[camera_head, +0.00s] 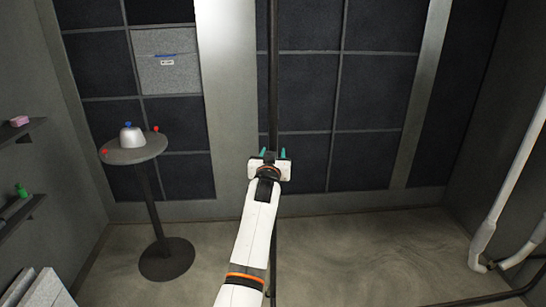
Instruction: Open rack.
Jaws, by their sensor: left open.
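A dark wall rack (305,90) of square panels in a grid fills the back. One panel (167,75) at its upper left is light grey, with a blue strip and a small white label. I cannot tell which part of the rack opens. My left gripper (274,154) is at the picture's middle, in front of the rack, pointing away from me. My right gripper is not in view.
A round grey table (120,155) at the left holds a white dome (132,137) with a blue knob, and small red pieces. Wall shelves (22,135) are at the far left. White pipes (513,185) stand at the right. The floor right of my arm is mostly clear.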

